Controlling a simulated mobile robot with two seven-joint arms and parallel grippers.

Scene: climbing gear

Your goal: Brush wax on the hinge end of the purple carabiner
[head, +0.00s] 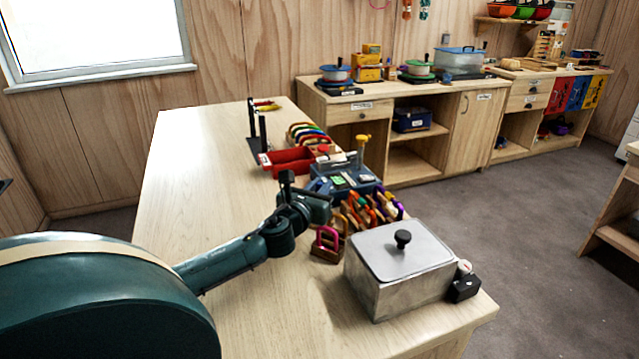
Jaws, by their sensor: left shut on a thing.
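My left gripper (318,205) is over the right part of the workbench, beside the row of carabiners. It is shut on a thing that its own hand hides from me. A purple carabiner (396,206) seems to stand at the right end of a wooden rack of orange, red and other carabiners (370,208), just right of the gripper. A magenta carabiner (329,238) stands separately on a small wooden block (327,254), below the gripper. I cannot make out a hinge end, a brush or wax. My right gripper is not in view.
A lidded metal box (390,285) with a black knob stands near the bench's front right corner. The workbench's (195,170) left side is clear.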

